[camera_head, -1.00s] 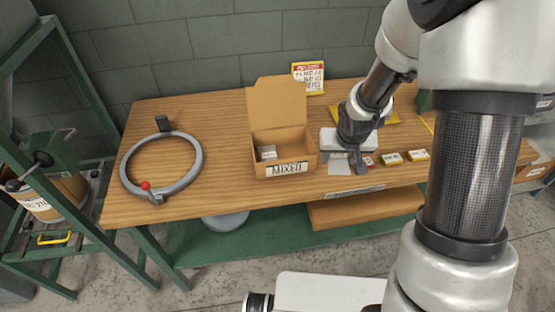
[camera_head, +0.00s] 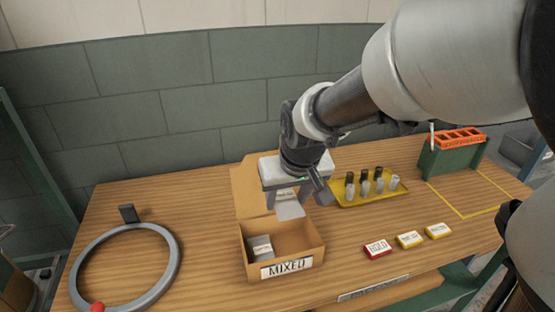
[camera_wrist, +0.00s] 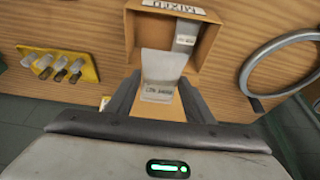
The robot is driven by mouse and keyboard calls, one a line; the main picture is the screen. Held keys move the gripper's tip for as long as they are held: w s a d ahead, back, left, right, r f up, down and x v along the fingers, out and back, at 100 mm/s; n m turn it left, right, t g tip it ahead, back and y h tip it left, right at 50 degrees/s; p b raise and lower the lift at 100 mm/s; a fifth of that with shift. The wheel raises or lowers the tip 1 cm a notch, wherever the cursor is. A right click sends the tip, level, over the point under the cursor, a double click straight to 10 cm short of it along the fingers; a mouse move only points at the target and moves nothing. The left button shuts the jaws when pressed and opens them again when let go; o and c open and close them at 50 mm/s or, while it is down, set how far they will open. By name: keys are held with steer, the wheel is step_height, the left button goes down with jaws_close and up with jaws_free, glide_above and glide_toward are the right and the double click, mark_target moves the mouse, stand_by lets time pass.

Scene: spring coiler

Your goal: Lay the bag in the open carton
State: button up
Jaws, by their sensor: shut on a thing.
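My gripper (camera_head: 287,198) is shut on a pale grey bag (camera_head: 290,210), which hangs from the fingers above the back part of the carton. In the wrist view the bag (camera_wrist: 162,70) shows a printed label and lies between the fingers (camera_wrist: 160,98). The open brown carton (camera_head: 310,256) is labelled MIXED and its lid stands up at the back, partly hidden by my gripper. The carton's rim also shows in the wrist view (camera_wrist: 131,35). A similar bag (camera_head: 260,245) lies inside at the carton's left side; the right part looks empty.
A yellow tray (camera_head: 350,202) with several small items stands right of my gripper. One red card (camera_head: 377,249) and two yellow cards (camera_head: 410,239) lie in front of it. A green holder (camera_head: 450,158) stands at the far right. A grey ring (camera_head: 170,262) lies left of the carton.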

step_height(320, 180, down, 11)
steer(key=shift+f+b, duration=0.1)
steer(key=shift+b, duration=0.9)
steer(key=shift+f+b, duration=0.5)
steer(key=shift+f, duration=0.05)
steer(key=shift+f, duration=0.1)
steer(key=o, duration=1.2)
